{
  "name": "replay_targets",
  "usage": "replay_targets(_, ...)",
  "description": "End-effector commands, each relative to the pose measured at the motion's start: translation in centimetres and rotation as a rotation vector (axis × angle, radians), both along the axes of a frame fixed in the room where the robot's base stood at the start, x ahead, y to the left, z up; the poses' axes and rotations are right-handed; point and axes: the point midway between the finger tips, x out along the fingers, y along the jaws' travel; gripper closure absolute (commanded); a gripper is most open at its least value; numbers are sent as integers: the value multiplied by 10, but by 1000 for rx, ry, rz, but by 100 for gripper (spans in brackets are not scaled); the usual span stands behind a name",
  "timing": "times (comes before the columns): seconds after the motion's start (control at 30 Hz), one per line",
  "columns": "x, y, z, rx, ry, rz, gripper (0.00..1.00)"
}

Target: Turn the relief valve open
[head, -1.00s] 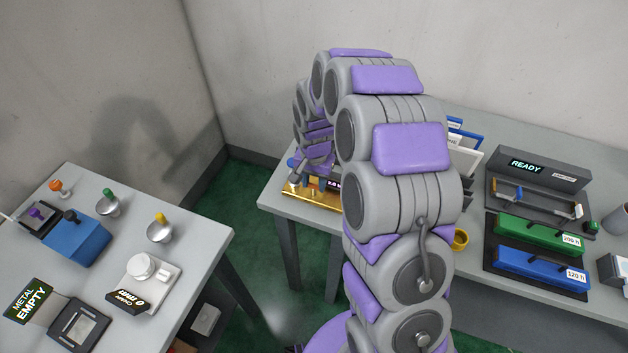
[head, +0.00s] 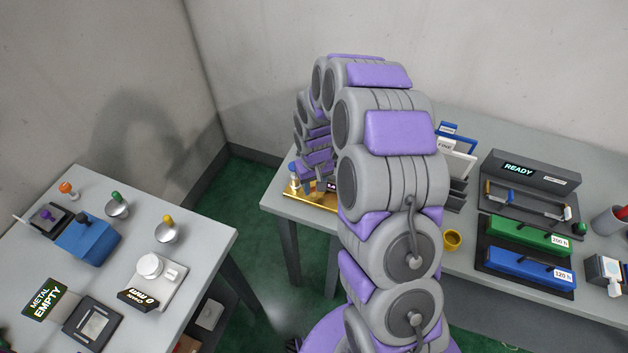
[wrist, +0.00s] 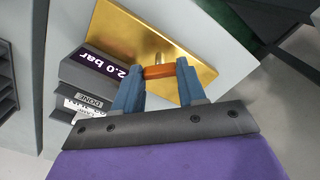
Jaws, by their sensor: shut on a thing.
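The relief valve's orange handle (wrist: 158,72) shows in the wrist view, with a short metal stem behind it, over a gold plate (wrist: 180,32). My gripper (wrist: 156,78) is shut on the handle, a blue finger at each end of it. Beside the plate, a dark box reads "2.0 bar" (wrist: 97,66); a tag below it reads "DONE". In the head view the gold plate (head: 318,203) lies at the left end of the far table. My arm hides most of the valve there.
A yellow cup (head: 452,240), file holders (head: 456,160), a green block (head: 525,236) and a blue block (head: 528,268) stand right of my arm. The left table (head: 205,235) holds several small items. Green floor lies between the tables.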

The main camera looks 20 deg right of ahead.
Motion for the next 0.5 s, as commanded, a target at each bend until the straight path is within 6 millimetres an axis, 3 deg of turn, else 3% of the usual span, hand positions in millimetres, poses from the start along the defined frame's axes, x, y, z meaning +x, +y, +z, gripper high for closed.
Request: replay_targets(0.5,0,0,2,1,1,481,90)
